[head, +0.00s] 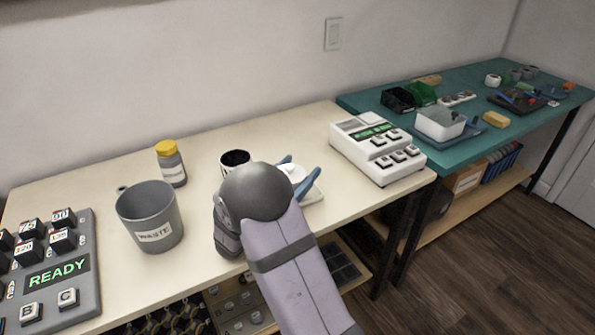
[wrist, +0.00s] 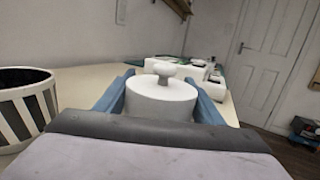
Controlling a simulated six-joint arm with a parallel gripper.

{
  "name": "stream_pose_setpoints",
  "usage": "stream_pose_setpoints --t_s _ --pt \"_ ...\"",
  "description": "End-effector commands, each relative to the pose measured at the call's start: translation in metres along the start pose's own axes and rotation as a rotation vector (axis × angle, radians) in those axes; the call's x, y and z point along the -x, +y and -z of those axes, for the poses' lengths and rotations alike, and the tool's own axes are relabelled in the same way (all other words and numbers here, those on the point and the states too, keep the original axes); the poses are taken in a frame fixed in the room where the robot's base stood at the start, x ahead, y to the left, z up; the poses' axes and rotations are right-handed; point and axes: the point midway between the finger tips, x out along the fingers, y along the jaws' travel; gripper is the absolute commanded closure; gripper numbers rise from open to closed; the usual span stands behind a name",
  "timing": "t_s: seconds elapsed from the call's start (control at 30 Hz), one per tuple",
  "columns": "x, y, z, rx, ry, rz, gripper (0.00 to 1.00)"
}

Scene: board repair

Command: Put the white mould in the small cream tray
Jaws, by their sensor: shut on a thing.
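The white mould (wrist: 162,98), a round white body with a knob on top, sits between the blue fingers of my gripper (wrist: 160,84) in the wrist view. My gripper is shut on it. In the head view the mould (head: 292,171) shows just beyond my dark wrist, between the blue fingertips. The small cream tray (head: 314,195) shows partly under and beside my gripper on the pale bench. My wrist hides most of the tray, and I cannot tell whether the mould touches it.
A striped cup (head: 234,160) with dark contents stands left of my gripper. A grey waste bin (head: 148,215) and a yellow-capped jar (head: 171,163) are farther left. A white keyed device (head: 376,148) stands to the right.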

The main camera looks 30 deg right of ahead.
Motion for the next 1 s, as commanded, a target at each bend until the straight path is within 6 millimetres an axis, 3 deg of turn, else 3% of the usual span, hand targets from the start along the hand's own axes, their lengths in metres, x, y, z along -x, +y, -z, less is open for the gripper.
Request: stream_pose_setpoints --t_s 0.57,0.6,0.67,1.0 --pt "0.002 -0.001 0.015 0.005 0.002 0.000 0.68" --pt "0.002 -0.001 0.016 0.008 0.004 -0.001 0.35" --pt "0.002 -0.001 0.017 0.010 0.004 -0.001 0.21" --pt "0.003 -0.001 0.017 0.011 0.005 -0.001 0.19"
